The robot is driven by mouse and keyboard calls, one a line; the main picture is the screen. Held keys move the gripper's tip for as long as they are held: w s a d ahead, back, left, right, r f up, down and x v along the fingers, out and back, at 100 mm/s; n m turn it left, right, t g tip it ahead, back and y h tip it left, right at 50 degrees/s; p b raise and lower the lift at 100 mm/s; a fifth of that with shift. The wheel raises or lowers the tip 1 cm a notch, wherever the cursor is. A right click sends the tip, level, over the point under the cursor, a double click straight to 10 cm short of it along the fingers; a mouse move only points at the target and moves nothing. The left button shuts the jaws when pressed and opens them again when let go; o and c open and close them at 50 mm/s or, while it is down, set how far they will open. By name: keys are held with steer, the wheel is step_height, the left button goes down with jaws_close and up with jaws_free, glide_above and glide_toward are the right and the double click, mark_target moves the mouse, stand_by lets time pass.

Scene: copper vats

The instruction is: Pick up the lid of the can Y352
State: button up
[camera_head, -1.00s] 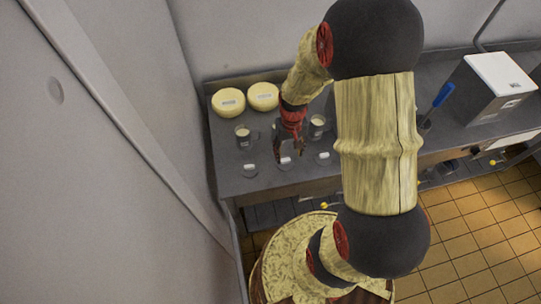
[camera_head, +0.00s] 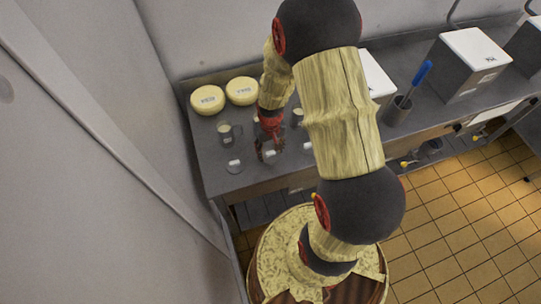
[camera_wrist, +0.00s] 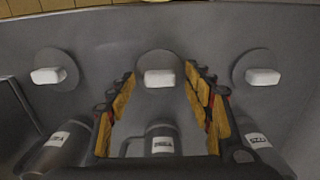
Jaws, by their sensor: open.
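Three flat round lids with white block handles lie in a row on the grey counter: left lid (camera_head: 234,165), middle lid (camera_head: 269,156) and right lid (camera_head: 307,147) in the head view. Behind them stand small labelled cans, a left can (camera_head: 226,133) and a right can (camera_head: 297,116); my gripper hides the middle one there. The wrist view shows all three lids, with the middle lid (camera_wrist: 158,78) between my fingertips in the picture, and three cans whose labels I cannot read surely. My gripper (camera_head: 270,150) is open and empty, pointing down; its height above the middle lid is unclear.
Two yellow cheese wheels (camera_head: 225,96) sit at the back left of the counter. A dark pot with a blue-handled tool (camera_head: 421,76) and grey white-topped boxes (camera_head: 468,62) stand to the right. A wall (camera_head: 75,150) closes the left side.

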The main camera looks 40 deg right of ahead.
steer(key=shift+c, duration=0.6)
steer(key=c, duration=1.1)
steer(key=shift+r, duration=0.1)
steer(key=shift+c, duration=0.3)
